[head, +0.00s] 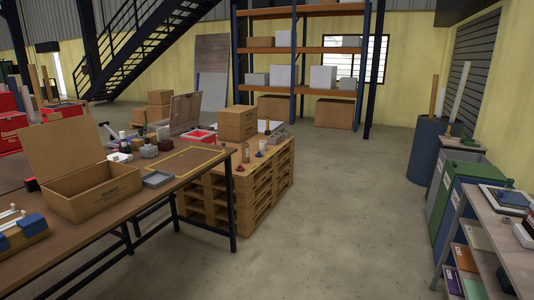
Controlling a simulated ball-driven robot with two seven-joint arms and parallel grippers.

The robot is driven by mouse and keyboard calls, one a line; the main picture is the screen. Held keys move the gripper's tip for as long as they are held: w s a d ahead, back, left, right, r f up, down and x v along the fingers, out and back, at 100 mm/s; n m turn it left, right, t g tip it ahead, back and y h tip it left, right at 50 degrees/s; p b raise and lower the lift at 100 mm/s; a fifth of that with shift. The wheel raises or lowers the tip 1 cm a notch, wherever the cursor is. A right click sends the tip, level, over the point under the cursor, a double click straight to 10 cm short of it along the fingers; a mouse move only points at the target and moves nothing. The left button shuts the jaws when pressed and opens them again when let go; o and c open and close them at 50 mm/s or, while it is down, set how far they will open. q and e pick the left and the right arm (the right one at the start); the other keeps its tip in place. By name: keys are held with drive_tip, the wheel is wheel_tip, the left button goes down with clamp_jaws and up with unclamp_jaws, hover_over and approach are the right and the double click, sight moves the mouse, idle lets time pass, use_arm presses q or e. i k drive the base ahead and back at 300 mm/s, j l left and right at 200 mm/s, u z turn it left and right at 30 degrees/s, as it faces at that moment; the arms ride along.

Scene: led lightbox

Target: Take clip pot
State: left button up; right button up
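I cannot make out for sure which item is the clip pot. Several small jars and blocks stand on the long worktable (112,210) at the left, among them a dark, rounded item (149,151) near its far end. They are too small to identify. Neither my left nor my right gripper shows in the head view.
An open cardboard box (97,190) and a shallow grey tray (157,179) are on the worktable. A shelved side table (502,252) and bins (455,190) line the right. The concrete floor between is clear.

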sight(263, 144)
drive_tip(key=i+l+z, duration=0.1)
drive_tip(key=i+z, duration=0.2)
drive_tip(key=i, duration=0.55)
drive_tip(key=i+j+z, duration=0.15)
drive_tip(key=i+z, duration=0.15)
drive_tip(key=i, duration=0.55)
drive_tip(key=i+l+z, duration=0.1)
drive_tip(key=i, duration=2.45)
